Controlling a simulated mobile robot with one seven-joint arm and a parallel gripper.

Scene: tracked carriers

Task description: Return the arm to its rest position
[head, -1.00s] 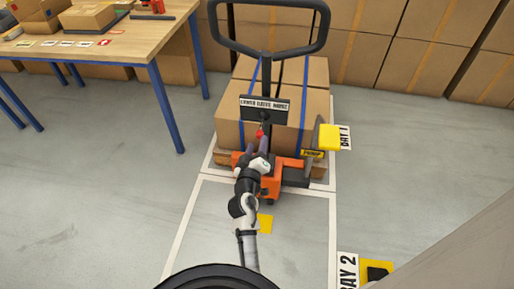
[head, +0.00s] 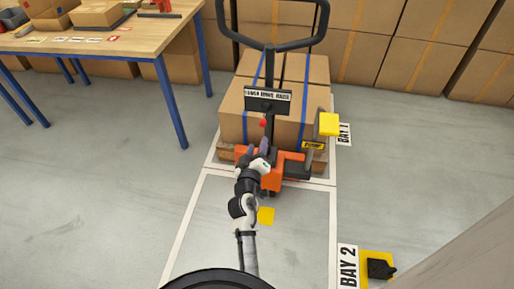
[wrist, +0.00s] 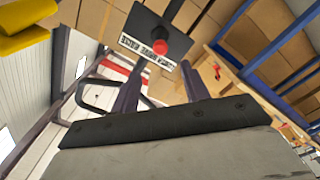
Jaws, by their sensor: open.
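An orange pallet jack (head: 288,165) stands in the upper bay with a tall black loop handle (head: 322,22). Its black plate (head: 280,104) carries a white label, and it also shows in the wrist view (wrist: 136,22). A small red knob (wrist: 160,47) sits just below the plate. My gripper (head: 267,147) is in front of the jack, below the knob. In the wrist view its two dark fingers stand apart with nothing held between them (wrist: 162,88), and the knob appears beyond the fingertips. A yellow pedal (head: 329,124) with a PUMP tag is at the jack's right.
Strapped cartons (head: 240,115) rest on a pallet behind the jack. A wooden table (head: 140,38) with blue legs stands at left. Stacked cartons (head: 425,50) line the back. A yellow and black item (head: 378,266) lies by the BAY 2 sign (head: 347,264). Left floor is clear.

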